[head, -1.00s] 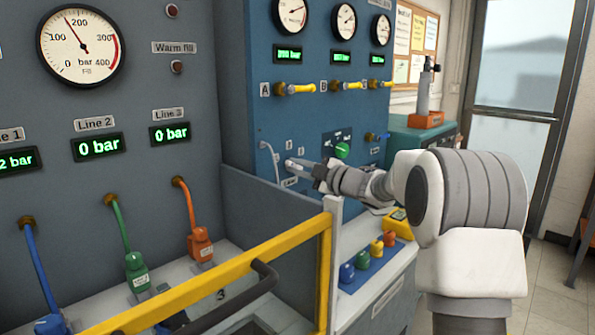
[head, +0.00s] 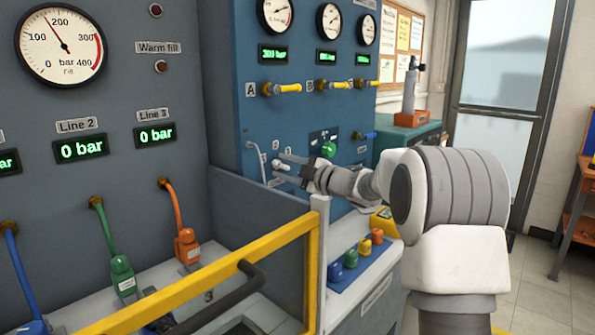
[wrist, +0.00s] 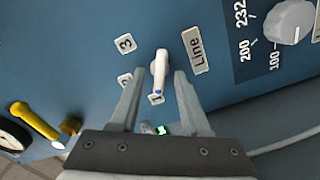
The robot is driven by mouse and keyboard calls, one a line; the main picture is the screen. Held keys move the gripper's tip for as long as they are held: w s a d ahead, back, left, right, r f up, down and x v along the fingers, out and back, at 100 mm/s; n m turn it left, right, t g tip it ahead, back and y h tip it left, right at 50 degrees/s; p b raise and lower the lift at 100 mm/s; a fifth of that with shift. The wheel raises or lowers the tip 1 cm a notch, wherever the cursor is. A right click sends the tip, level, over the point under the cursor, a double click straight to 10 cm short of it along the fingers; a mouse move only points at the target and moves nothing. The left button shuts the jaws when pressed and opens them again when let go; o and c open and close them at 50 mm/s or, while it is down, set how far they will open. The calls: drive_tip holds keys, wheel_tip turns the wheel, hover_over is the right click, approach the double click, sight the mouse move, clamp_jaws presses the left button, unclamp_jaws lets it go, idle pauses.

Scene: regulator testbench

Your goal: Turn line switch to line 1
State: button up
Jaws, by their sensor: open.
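The line switch (wrist: 159,72) is a white lever knob with a blue tip on the blue panel. In the wrist view its blue end points down the picture, at a small plate too covered to read for sure. Plates 3 (wrist: 125,43) and 2 (wrist: 125,80) lie to its left, and the Line label (wrist: 196,50) to its right. My gripper (wrist: 160,82) is open, one finger on each side of the knob, with gaps visible. In the head view the knob (head: 281,166) shows small at the tips of my gripper (head: 290,170).
A grey knob with a number scale (wrist: 290,22) is near the switch. A green knob (head: 328,149) and yellow-handled valves (head: 284,88) are on the same panel. A yellow rail (head: 200,280) and grey partition (head: 255,210) stand in front on the left.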

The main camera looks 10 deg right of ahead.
drive_tip(key=p+v, duration=0.2)
drive_tip(key=v, duration=1.5)
drive_tip(key=shift+r, duration=0.15)
